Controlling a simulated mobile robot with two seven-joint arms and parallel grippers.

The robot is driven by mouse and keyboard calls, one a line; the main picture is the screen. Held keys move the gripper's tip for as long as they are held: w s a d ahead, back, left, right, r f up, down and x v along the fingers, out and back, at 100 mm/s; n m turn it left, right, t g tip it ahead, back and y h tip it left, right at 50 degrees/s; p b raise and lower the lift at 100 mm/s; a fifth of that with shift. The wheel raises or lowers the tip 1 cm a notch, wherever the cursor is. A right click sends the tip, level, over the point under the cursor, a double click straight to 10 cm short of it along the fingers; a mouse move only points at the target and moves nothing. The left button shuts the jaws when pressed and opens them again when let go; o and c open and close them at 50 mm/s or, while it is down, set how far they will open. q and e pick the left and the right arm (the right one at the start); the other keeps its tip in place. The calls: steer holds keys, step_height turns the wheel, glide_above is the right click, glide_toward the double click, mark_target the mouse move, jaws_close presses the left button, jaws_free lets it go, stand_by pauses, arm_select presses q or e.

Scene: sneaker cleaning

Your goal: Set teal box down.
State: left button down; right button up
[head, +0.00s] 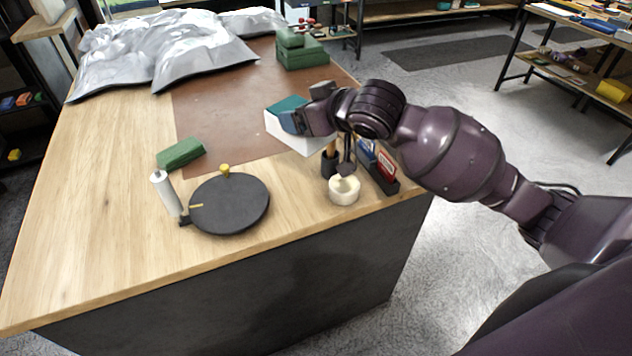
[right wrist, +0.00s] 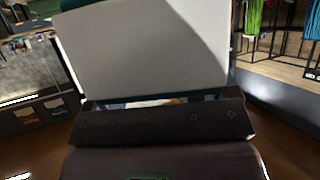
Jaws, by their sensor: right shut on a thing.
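The teal box (head: 290,134), with a teal top and white sides, is at the right part of the brown mat (head: 215,110) in the head view. My right gripper (head: 298,120) is shut on its right side. I cannot tell whether the box touches the mat or hangs just above it. In the right wrist view a large pale face of the box (right wrist: 145,50) fills the upper middle, close against the gripper (right wrist: 160,102). The fingertips are mostly hidden. My left gripper is not in view.
A white round jar (head: 344,190), a dark holder with cards (head: 380,170) and a dark cup stand near the box. A black turntable (head: 230,205), white roller (head: 165,193) and green block (head: 181,154) lie left. Stacked green boxes (head: 302,54) and silver sheeting (head: 165,45) are at the back.

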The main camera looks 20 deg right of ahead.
steer(key=shift+r, duration=0.35)
steer(key=shift+f+b, duration=0.8)
steer(key=shift+f, duration=9.15)
steer(key=shift+f, duration=0.15)
steer(key=o, duration=1)
steer(key=shift+o, duration=0.2)
